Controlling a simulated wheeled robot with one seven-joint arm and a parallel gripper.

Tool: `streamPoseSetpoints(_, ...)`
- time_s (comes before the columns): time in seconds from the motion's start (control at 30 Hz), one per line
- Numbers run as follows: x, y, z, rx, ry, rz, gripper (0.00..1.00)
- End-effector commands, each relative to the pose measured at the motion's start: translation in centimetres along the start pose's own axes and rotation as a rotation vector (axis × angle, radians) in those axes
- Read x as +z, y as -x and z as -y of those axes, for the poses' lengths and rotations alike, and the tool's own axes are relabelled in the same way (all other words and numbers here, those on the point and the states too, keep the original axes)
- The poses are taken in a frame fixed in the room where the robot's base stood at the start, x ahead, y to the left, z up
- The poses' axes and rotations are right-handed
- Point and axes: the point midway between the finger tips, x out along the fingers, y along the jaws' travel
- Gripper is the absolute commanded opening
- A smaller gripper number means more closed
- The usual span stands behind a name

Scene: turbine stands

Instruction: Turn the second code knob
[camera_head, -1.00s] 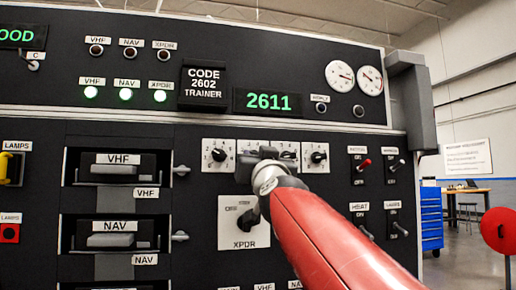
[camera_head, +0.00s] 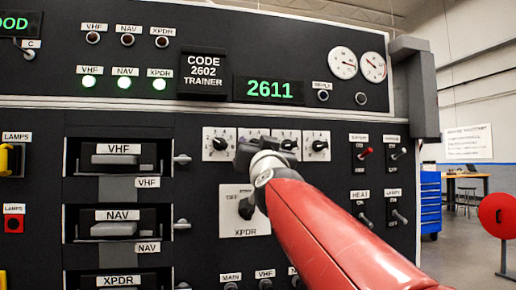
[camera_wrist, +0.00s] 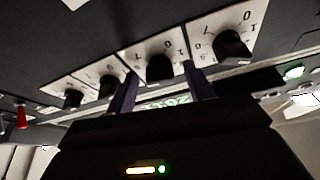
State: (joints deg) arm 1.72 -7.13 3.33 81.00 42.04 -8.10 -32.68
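A row of code knobs on pale square plates runs across the dark panel. The first knob (camera_head: 219,143), third knob (camera_head: 288,144) and fourth knob (camera_head: 318,145) show in the head view. My gripper (camera_head: 247,150) covers most of the second knob there. In the wrist view, which is flipped, the second knob (camera_wrist: 160,67) sits between the two fingers of my gripper (camera_wrist: 161,78), with gaps on both sides. The first knob (camera_wrist: 232,45) is to its right. The green code display (camera_head: 269,90) reads 2611. The plaque (camera_head: 205,75) reads "CODE 2602 TRAINER".
A red-tipped switch (camera_head: 366,153) and other toggles are at the right. VHF (camera_head: 118,155) and NAV (camera_head: 110,222) handles are at the left. Green lamps (camera_head: 124,83) are lit above.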

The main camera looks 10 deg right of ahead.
Motion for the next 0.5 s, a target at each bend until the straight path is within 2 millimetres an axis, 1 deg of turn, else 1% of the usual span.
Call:
streamPoseSetpoints(0.17,0.0,0.0,0.0,0.000,0.000,-0.001,0.53)
streamPoseSetpoints(0.27,0.0,0.5,0.0,0.000,0.000,-0.001,0.53)
streamPoseSetpoints(0.37,0.0,1.8,0.0,0.000,0.001,-0.002,0.53)
streamPoseSetpoints(0.5,0.0,4.3,-0.1,0.001,0.001,-0.002,0.53)
